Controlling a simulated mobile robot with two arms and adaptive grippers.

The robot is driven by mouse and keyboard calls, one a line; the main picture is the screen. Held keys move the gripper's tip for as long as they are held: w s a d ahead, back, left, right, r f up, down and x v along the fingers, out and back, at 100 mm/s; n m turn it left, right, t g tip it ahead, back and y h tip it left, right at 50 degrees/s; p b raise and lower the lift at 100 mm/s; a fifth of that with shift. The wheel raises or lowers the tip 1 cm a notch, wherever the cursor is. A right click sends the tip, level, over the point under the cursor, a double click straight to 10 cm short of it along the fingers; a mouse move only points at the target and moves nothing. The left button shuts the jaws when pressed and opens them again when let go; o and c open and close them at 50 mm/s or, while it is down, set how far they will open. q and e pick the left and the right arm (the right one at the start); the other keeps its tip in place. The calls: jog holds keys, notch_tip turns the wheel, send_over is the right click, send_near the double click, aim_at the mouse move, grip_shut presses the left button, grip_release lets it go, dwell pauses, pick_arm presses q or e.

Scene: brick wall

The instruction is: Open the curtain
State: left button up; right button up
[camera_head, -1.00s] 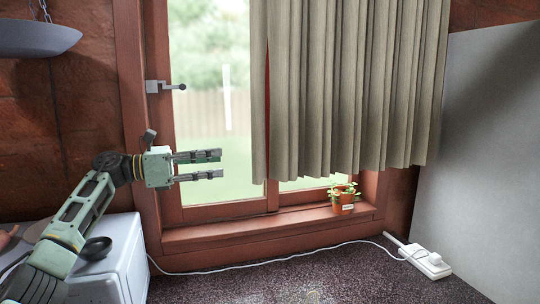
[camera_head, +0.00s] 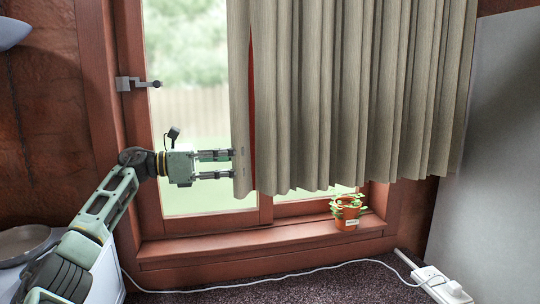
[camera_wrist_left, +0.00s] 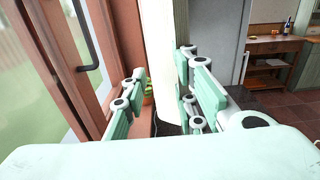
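The grey-beige pleated curtain (camera_head: 345,95) hangs over the right part of the window (camera_head: 190,60), with a narrow red strip near its left edge. My left gripper (camera_head: 231,165) points right at the curtain's lower left edge. Its fingers are apart, and their tips meet or pass behind that edge; contact is unclear. In the left wrist view the fingers (camera_wrist_left: 165,92) stand open, with a pale strip of the curtain (camera_wrist_left: 163,60) showing between them. My right gripper is not in view.
A potted plant (camera_head: 347,222) stands on the window sill (camera_head: 270,237) below the curtain. A window handle (camera_head: 140,84) sticks out on the left frame. A grey panel (camera_head: 500,130) stands at right.

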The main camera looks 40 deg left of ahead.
pick_arm(q)
jog(key=shift+w+d+r+p, duration=0.3)
jog(key=shift+w+d+p, duration=0.05)
jog(key=shift+w, duration=0.05)
jog(key=p+x, duration=0.2)
jog(key=x, duration=0.1)
jog(key=p+x, duration=0.1)
jog(key=x, duration=0.1)
jog(key=shift+s+d+r, duration=0.1)
jog(key=shift+s+d, duration=0.2)
jog(key=shift+c, duration=0.9)
jog(key=shift+w, duration=0.1)
jog(key=c, duration=0.4)
grip_shut()
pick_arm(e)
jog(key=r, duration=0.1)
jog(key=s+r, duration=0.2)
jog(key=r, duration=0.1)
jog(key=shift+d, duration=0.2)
